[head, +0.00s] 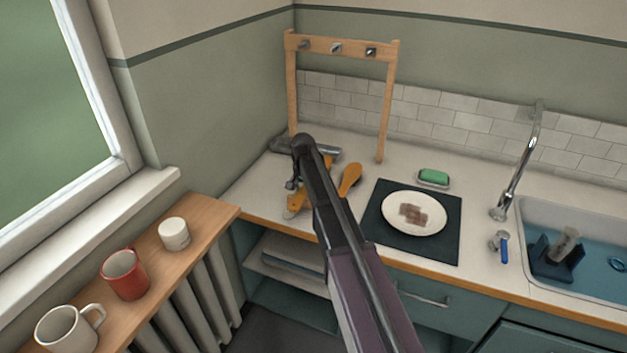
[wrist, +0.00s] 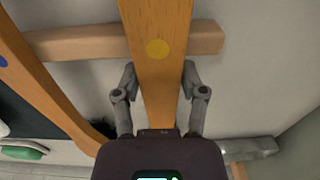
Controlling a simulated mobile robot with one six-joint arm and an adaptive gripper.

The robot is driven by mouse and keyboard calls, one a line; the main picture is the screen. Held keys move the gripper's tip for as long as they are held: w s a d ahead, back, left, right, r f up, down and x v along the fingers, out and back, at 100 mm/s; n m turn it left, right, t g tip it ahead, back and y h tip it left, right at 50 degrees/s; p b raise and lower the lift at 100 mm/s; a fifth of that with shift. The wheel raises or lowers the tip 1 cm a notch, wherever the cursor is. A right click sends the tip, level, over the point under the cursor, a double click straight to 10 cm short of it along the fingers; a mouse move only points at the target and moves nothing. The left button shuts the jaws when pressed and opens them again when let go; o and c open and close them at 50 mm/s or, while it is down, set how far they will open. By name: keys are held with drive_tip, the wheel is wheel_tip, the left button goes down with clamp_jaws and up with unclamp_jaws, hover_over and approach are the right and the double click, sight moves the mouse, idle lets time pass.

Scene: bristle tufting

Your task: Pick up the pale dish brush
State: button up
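My gripper (wrist: 159,72) is open, with one finger on each side of a wide orange-brown wooden handle (wrist: 158,20) bearing a yellow dot. I cannot tell whether the fingers touch it. In the head view, my arm partly hides the orange handles and the gripper tip (head: 293,184) above the counter. A second handle (wrist: 45,88), with a blue dot, slants at the left of the wrist view. In the head view, an orange handle (head: 349,178) lies right of my arm. No handle clearly stands out as pale, so I cannot tell which is the pale dish brush.
A light wooden bar (wrist: 75,42) runs under the handles. A grey metal tool (wrist: 245,147) lies nearby. A wooden hook rack (head: 388,105) stands behind. A dark mat (head: 440,250) with a plate (head: 400,226), a green sponge (head: 433,176) and a sink (head: 535,212) are to the right.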

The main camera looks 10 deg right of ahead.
clamp_jaws()
drive_tip(key=shift+r, duration=0.15)
wheel_tip(320, 180, up, 10)
drive_tip(key=p, duration=1)
drive_tip(key=shift+f, duration=0.2)
idle(0.4)
